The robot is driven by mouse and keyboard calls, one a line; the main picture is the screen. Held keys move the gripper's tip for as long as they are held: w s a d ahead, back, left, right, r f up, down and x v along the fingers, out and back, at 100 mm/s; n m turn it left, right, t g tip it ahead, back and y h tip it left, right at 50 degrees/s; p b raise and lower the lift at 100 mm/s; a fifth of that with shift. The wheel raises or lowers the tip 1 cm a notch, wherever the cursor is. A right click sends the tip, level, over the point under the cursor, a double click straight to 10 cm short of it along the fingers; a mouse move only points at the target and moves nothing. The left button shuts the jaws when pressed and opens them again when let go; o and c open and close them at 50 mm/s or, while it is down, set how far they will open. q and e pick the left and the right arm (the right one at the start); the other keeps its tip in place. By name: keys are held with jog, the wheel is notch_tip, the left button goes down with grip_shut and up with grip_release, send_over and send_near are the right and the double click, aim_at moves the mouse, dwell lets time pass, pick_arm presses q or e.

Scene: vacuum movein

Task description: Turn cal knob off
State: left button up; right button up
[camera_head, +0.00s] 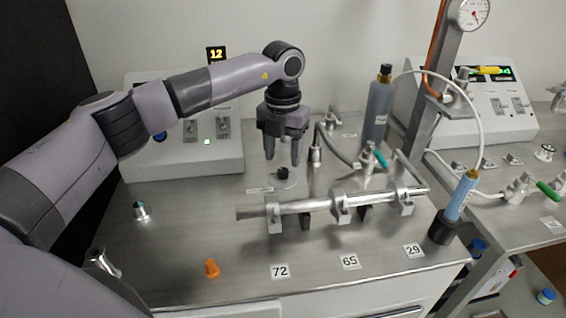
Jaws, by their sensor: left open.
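A small black knob (283,173) sits on the steel bench top, beside a small white label (259,190). I take it to be the cal knob; its label is too small to read. My left gripper (282,158) hangs above the knob, pointing down. Its two fingers are apart with nothing between them, and the fingertips look slightly above the knob. I cannot tell whether they touch it. My right gripper does not show.
A steel tube (320,204) in clamps lies in front of the knob. A bent metal pipe (316,150) and a grey bottle (378,112) stand to the right. A control box (180,165) stands behind left. An orange cone-like piece (212,268) stands near the front.

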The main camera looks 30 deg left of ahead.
aim_at(283, 170)
pick_arm(q)
jog(key=shift+r, duration=1.85)
jog(key=shift+s+f, duration=0.1)
